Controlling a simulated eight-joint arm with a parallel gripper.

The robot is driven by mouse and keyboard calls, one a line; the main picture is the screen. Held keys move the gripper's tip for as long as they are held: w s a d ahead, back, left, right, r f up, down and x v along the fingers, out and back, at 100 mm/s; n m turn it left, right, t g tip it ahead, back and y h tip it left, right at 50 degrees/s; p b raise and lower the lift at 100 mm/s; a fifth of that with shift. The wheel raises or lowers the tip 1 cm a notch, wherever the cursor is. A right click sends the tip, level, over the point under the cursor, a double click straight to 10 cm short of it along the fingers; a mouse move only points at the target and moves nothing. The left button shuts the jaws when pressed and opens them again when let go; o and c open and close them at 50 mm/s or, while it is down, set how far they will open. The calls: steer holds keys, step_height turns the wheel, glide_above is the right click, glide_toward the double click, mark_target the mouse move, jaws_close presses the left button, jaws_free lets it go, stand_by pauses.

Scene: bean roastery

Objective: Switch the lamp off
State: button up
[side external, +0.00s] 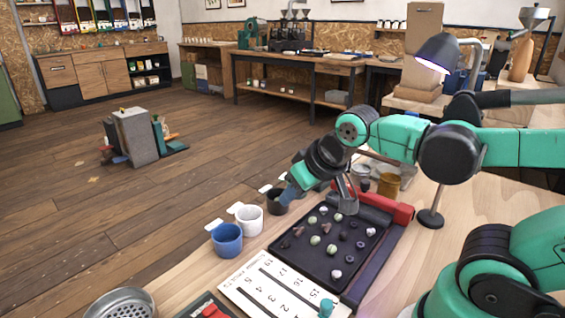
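A desk lamp with a dark navy shade (437,52) stands at the right of the work table in the side view. The underside of its shade glows white, so it is lit. Its curved metal neck passes behind my arm, which hides the middle of the stem. Its round dark base (430,219) rests on the table; I cannot make out a switch. My gripper (347,204) points down above the dark tray, to the left of the lamp base and apart from it. I cannot tell whether its fingers are open or shut.
The dark tray (297,257) holds several small pale and dark pieces. A red and black part (400,209) lies along its back edge. A white cup (250,219), a blue cup (227,239) and a numbered sheet (250,285) are nearby. A brown jar (389,185) stands left of the lamp base.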

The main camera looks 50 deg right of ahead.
steer(key=w+d+m+h, duration=0.1)
steer(key=w+d+m, duration=0.1)
steer(key=d+m, duration=0.1)
steer(key=w+d+r+m+g+h, duration=0.1)
steer(key=w+d+m+h, duration=0.1)
steer(key=w+d+m, duration=0.1)
steer(key=w+d+r+m+g+h, duration=0.1)
steer(key=w+d+m, duration=0.1)
steer(key=d, duration=0.3)
steer(key=shift+w+r+m+h, duration=0.2)
steer(key=shift+m+h, duration=0.1)
steer(key=shift+m, duration=0.2)
jaws_close()
steer(key=w+d+f+m+g+h, duration=0.1)
steer(key=w+d+m+g+h, duration=0.2)
steer(key=d+m, duration=0.5)
steer(key=shift+w+d+f+h, duration=0.3)
steer(key=shift+w+d, duration=0.05)
steer(key=shift+d, duration=1.05)
